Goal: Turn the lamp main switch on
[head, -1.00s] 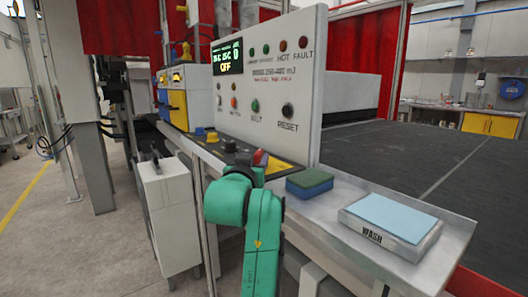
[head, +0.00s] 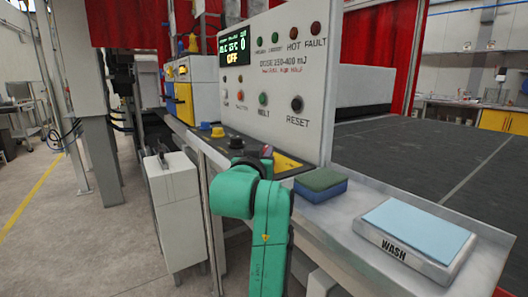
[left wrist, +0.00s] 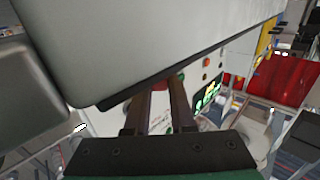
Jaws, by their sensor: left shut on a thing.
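The lamp main switch has a dark red handle (head: 267,151) above a yellow plate (head: 287,163) on the control ledge, below the upright panel. My left gripper (head: 258,157) is at this handle and shut on it, mostly hidden behind my green wrist. In the left wrist view, the dark fingers of the left gripper (left wrist: 163,92) reach forward with a little red between their tips. The panel display (head: 234,47) shows OFF in yellow letters. My right gripper is not in view.
A green-and-blue sponge (head: 320,185) and a WASH tray (head: 397,256) lie to the right.

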